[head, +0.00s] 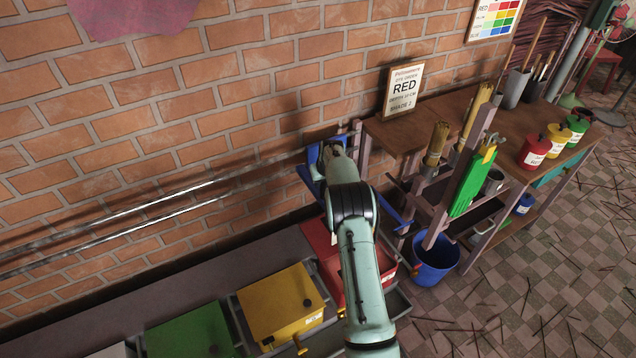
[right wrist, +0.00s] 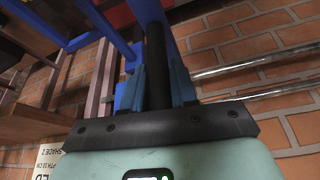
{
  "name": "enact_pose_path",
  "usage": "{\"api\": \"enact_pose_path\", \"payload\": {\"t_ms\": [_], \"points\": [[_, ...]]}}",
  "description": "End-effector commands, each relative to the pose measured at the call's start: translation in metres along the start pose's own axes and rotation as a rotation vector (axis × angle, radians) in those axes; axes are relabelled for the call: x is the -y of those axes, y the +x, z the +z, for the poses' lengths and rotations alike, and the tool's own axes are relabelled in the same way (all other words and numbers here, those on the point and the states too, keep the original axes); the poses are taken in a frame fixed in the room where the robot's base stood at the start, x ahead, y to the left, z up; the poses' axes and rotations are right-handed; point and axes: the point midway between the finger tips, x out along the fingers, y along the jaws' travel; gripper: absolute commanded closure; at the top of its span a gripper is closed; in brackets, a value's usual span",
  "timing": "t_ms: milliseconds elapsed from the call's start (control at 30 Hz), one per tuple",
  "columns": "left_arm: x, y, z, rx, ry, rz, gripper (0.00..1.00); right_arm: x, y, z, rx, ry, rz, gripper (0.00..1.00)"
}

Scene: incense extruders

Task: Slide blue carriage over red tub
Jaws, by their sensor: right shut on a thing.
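The blue carriage (head: 310,181) is at the right end of the two metal rails along the brick wall. In the head view it appears just above and behind the red tub (head: 318,243). My right gripper (head: 333,149) is at the carriage, and my forearm covers part of both the carriage and the tub. In the right wrist view, the right gripper (right wrist: 157,92) is shut on a dark upright bar (right wrist: 155,55) that meets the carriage's blue frame (right wrist: 118,28). Whether the carriage is exactly centred over the tub is hidden. My left gripper is not in view.
A yellow tub (head: 275,300) and a green tub (head: 190,335) stand left of the red one. The rails (head: 150,208) run clear to the left. A wooden bench (head: 440,110) with a "RED" sign (head: 403,90) and a blue bucket (head: 436,262) are at the right.

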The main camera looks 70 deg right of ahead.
Motion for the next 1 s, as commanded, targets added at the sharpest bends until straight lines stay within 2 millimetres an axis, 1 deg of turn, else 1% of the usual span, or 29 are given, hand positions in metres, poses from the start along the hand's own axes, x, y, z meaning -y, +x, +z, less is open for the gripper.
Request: {"api": "enact_pose_path", "payload": {"t_ms": [500, 533, 567, 600, 867, 967, 1000], "points": [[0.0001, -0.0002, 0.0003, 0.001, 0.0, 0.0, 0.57, -0.0059, -0.001, -0.0028, -0.007, 0.002, 0.003, 1.0], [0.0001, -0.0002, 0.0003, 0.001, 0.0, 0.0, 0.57, -0.006, -0.001, -0.0029, -0.007, 0.002, 0.004, 0.66], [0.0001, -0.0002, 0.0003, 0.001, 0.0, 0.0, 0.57, -0.006, -0.001, -0.0028, -0.007, 0.002, 0.004, 0.56], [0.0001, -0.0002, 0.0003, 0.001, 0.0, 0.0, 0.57, -0.0057, -0.0009, -0.0026, -0.006, 0.002, 0.003, 0.52], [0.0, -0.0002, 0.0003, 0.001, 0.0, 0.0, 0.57, -0.0038, -0.0002, -0.0013, -0.002, 0.0, -0.001, 0.52], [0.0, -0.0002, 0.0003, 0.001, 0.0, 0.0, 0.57, -0.0036, -0.0048, -0.0016, -0.002, 0.0, -0.001, 0.52], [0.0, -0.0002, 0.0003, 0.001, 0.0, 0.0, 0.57, -0.0036, -0.0092, -0.0021, -0.003, 0.0, -0.001, 0.52]]}}
